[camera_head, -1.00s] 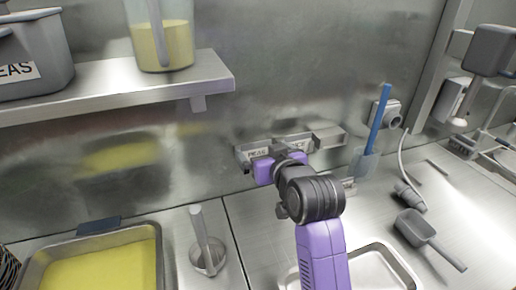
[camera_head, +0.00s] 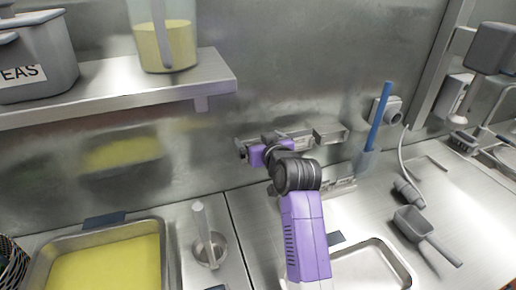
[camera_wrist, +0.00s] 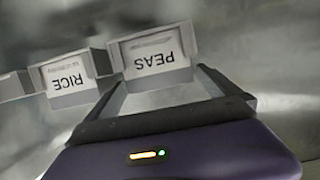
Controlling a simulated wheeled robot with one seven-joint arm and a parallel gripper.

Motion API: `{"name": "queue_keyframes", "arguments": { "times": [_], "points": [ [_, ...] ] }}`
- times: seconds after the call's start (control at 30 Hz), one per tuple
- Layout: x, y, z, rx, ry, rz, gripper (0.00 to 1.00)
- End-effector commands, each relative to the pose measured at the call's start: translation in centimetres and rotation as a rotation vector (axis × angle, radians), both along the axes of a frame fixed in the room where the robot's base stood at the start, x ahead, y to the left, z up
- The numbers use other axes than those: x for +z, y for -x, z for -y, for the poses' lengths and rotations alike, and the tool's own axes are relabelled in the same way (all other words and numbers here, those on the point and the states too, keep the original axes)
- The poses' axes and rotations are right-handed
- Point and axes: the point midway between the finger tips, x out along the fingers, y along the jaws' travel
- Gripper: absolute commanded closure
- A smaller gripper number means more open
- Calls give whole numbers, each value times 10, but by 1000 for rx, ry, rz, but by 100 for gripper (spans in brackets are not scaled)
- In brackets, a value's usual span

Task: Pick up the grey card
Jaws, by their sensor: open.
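My gripper (camera_head: 256,152) is at the wall rack (camera_head: 328,133), and the arm partly hides the rack in the head view. In the wrist view my gripper (camera_wrist: 161,80) is open, its two fingers on either side of a grey card with a white label reading PEAS (camera_wrist: 153,68), upside down. I cannot tell whether the fingers touch it. A similar grey piece labelled RICE (camera_wrist: 68,80) is to its left. Which one is the task's card is unclear.
A shelf (camera_head: 110,85) with a grey PEAS bin (camera_head: 35,62) and a jug (camera_head: 165,45) juts out at upper left. A blue-handled tool (camera_head: 380,118) stands right of the rack. A scoop (camera_head: 425,232) lies on the counter. An empty tray (camera_head: 400,262) is below my arm.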

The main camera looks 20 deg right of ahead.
Motion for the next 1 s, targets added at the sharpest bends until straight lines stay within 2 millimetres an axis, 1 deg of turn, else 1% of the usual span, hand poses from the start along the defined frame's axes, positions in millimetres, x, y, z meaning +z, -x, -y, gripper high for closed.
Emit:
{"name": "queue_keyframes", "arguments": {
  "times": [0.03, 0.1, 0.17, 0.2, 0.3, 0.63, 0.77, 0.93, 1.0],
  "points": [
    [0, 0, 0, 0, 0, 0, 6],
    [0, 0, 0, 0, 0, 0, 20],
    [0, 0, 0, 0, 0, 0, 31],
    [0, 0, 0, 0, 0, 0, 39],
    [0, 0, 0, 0, 0, 0, 57],
    [3, 0, 0, 0, 0, 0, 57],
    [9, -1, 0, 0, 0, 0, 57],
    [21, -4, 0, -1, -1, 0, 57],
    [22, -5, -1, -1, 0, 0, 57]
  ]
}}
